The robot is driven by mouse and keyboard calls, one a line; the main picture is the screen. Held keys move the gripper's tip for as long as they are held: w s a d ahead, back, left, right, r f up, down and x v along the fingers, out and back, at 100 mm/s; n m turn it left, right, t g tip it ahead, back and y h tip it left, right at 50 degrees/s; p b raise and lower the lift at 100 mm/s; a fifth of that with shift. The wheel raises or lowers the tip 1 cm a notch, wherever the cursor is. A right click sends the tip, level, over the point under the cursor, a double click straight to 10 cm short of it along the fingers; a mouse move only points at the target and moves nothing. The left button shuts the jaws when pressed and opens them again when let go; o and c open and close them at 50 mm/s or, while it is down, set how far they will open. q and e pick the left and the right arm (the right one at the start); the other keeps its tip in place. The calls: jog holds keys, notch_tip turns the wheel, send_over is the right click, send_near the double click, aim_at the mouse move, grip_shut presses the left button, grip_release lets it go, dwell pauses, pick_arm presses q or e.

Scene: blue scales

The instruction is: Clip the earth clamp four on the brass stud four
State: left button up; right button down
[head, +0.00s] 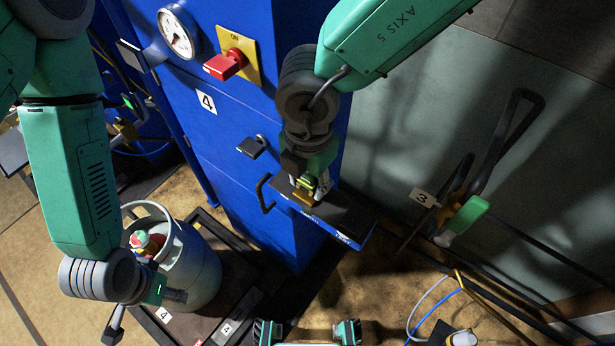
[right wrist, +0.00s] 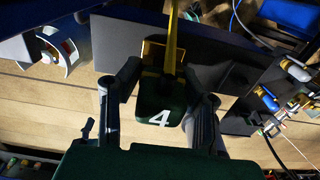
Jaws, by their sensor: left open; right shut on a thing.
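The earth clamp four (right wrist: 160,116) is a dark green body marked 4, between the two fingers of my right gripper (right wrist: 162,95) in the right wrist view. My right gripper (head: 310,185) is shut on it above the dark shelf (head: 345,212) on the blue cabinet. A brass piece, apparently the brass stud four (head: 303,198), shows right below the fingers; brass also shows behind the clamp in the right wrist view (right wrist: 151,52). I cannot tell whether clamp and stud touch.
The blue cabinet (head: 225,140) carries a gauge (head: 177,36), a red switch (head: 224,65), a padlock (head: 252,146) and a handle. A green-handled tool (head: 466,216) by tag 3 stands right. Cables lie on the floor at lower right.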

jog(key=shift+f, duration=0.45)
jog(key=c, duration=1)
grip_release()
notch_tip(320, 180, up, 12)
jog(key=shift+f, duration=0.1)
